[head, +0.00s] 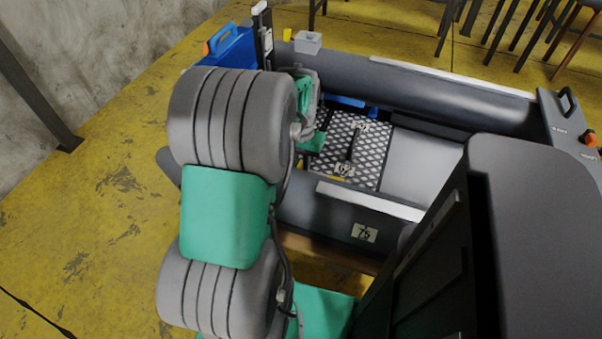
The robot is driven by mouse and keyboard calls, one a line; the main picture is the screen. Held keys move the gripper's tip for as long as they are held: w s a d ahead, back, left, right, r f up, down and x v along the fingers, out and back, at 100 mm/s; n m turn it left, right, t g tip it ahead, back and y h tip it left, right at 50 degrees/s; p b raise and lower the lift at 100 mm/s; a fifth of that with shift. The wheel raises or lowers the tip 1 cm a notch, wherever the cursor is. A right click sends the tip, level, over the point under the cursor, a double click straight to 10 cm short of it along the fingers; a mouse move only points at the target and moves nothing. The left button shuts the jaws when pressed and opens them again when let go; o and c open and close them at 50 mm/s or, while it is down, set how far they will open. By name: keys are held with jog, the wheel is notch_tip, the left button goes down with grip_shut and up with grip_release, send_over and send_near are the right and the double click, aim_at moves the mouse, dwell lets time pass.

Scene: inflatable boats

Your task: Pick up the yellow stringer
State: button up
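A small strip of yellow (338,178), likely part of the yellow stringer, shows low inside the grey inflatable boat (450,80), by the near edge of the patterned floorboard (362,140). Another bit of yellow shows further left beside my arm. I cannot tell whether the two are one piece. My arm, grey and green, reaches over the boat's left end, and its green end part is down inside the boat, left of the floorboard. My gripper's fingers cannot be made out there, so neither their opening nor any contact with the stringer shows.
The near tube carries a number plate (364,232). A blue case (230,47) stands behind my arm, and a small grey box (308,42) sits on the far tube. Chair or stool legs (500,30) stand behind the boat. The yellow floor at left is clear.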

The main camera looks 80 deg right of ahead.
grip_shut()
jog(key=shift+r, duration=0.65)
jog(key=s+d+r+p, duration=0.3)
jog(key=s+d+r, duration=0.5)
jog(key=d+r, duration=0.3)
jog(key=shift+d+r, duration=0.25)
jog(key=shift+r, duration=0.1)
jog(key=shift+r+p, duration=2.15)
jog(key=shift+r, duration=0.35)
